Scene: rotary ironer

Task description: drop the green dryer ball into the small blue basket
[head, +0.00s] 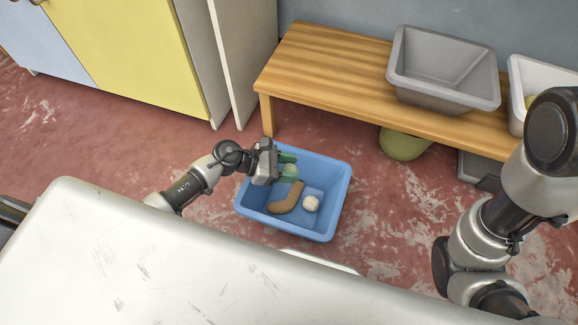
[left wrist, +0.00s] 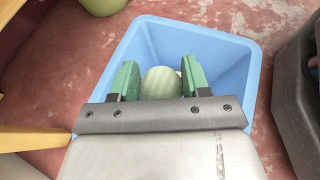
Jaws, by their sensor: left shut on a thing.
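The pale green dryer ball (left wrist: 161,83) sits between the green fingers of my left gripper (left wrist: 160,80) in the left wrist view. In the head view my left gripper (head: 288,167) is shut on the ball (head: 290,169), over the far left part of the small blue basket (head: 329,188). The basket's walls also surround the fingers in the left wrist view (left wrist: 228,45). How high the ball is above the basket floor is hard to tell. My right arm is at the right of the head view; its gripper is out of frame.
A brown curved item (head: 287,198) and a whitish ball (head: 311,203) lie in the basket. A wooden bench (head: 325,62) behind holds a grey tub (head: 440,90). A green container (head: 403,143) stands under it. A white surface (head: 130,260) fills the front.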

